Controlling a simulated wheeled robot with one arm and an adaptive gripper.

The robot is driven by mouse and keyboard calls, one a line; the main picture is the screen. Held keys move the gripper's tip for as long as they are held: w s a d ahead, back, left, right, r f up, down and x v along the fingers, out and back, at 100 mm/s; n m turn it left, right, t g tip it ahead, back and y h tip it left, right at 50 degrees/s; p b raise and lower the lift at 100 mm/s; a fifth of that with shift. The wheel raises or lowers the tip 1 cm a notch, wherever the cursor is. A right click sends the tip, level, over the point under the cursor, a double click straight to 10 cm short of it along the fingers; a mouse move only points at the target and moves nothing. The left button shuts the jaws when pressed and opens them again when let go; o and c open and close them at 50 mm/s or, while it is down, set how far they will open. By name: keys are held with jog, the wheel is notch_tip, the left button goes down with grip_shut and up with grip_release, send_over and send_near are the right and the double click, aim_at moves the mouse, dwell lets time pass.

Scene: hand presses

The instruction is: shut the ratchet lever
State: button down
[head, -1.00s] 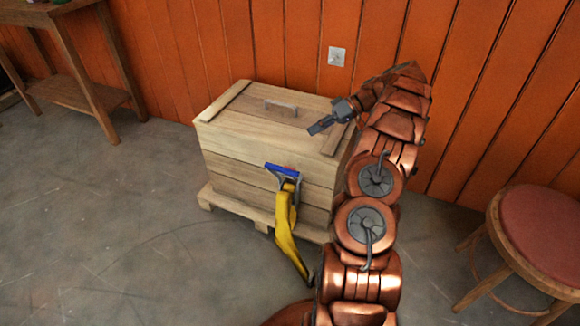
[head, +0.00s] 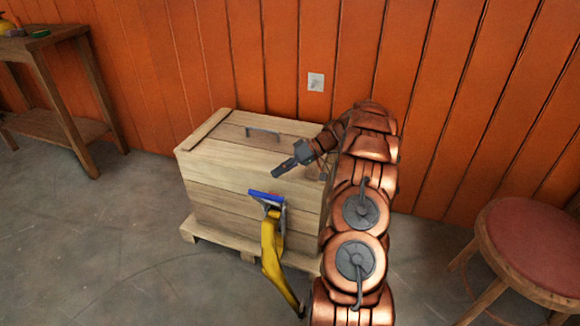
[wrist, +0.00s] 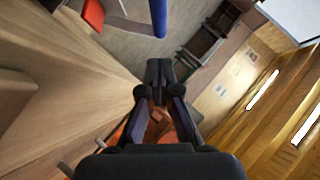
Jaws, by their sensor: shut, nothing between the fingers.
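The ratchet's lever has a blue handle (head: 266,197) and a grey metal frame. It juts out from the front of the wooden crate (head: 215,205), at the top of a yellow strap (head: 272,250) that hangs down to the floor. The blue handle also shows at the top of the wrist view (wrist: 158,15), beyond the fingertips. My gripper (head: 275,173) is shut and empty. In the head view it shows just above the blue handle, near the crate's top front edge, with a gap between them. The strap's lower end is partly hidden by my arm.
The crate stands on a pallet (head: 190,232), with a metal handle (head: 262,131) on its lid. A red stool (head: 530,240) stands at right and a wooden side table (head: 60,45) at far left. The orange wall is behind; floor left of the crate is clear.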

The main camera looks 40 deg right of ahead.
jog(key=shift+s+a+f+b, duration=0.3)
jog(key=shift+a+f, duration=0.55)
jog(key=shift+s+a+f+b, duration=0.25)
jog(key=shift+a+f+b, duration=0.05)
jog(key=shift+a+f, duration=0.55)
jog(key=shift+s, duration=0.1)
